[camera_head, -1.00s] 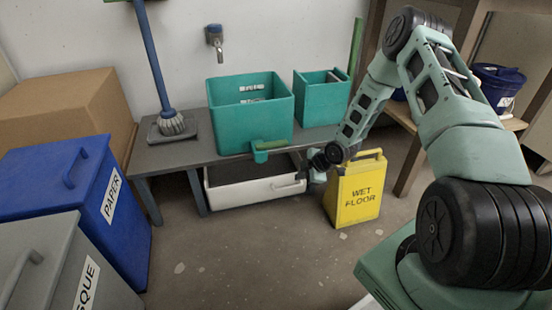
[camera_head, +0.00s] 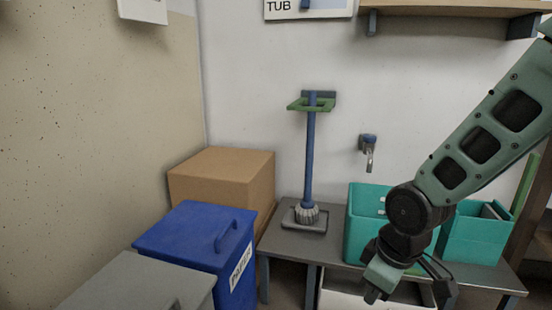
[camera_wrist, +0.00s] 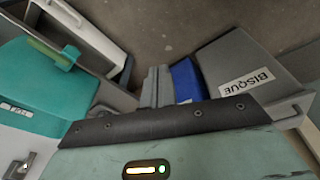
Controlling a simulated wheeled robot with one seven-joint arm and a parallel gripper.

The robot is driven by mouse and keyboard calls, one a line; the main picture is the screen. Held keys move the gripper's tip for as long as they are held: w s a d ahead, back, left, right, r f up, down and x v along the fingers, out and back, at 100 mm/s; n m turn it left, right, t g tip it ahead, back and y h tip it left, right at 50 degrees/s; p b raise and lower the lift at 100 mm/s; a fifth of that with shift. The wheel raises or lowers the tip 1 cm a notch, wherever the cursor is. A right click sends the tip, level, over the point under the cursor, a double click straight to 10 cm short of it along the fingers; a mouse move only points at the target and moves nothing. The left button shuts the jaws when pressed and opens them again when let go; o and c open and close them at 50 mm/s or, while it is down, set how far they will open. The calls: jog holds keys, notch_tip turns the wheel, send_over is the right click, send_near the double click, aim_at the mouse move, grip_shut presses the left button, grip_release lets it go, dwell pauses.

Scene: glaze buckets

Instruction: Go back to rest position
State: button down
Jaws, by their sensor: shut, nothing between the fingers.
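My gripper (camera_wrist: 157,72) shows in the wrist view as two grey fingers side by side, shut with nothing between them. In the head view my arm comes in from the right edge and bends down at the wrist. My gripper hangs in front of the larger teal bucket and the low grey bench, partly hiding both. It seems to hold nothing.
The larger teal bucket (camera_head: 362,215) and smaller teal bucket (camera_head: 478,236) stand on the grey bench (camera_head: 285,243), beside an upright blue-handled brush (camera_head: 310,160). A blue PAPER bin (camera_head: 190,240), grey bin (camera_head: 125,285) and cardboard box (camera_head: 222,180) stand left. A shelf (camera_head: 455,7) hangs above.

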jog(key=s+a+r+m+g+p, duration=0.1)
jog(key=s+a+r+p, duration=0.1)
jog(key=s+r, duration=0.5)
jog(key=s+a+r+m+g+p, duration=0.1)
jog(key=s+a+r, duration=0.15)
jog(key=s, duration=0.85)
notch_tip(320, 180, up, 37)
jog(key=p, duration=3.7)
jog(key=shift+w+d+r+h, duration=0.15)
jog(key=shift+w+d+h, duration=0.2)
jog(key=shift+h, duration=0.05)
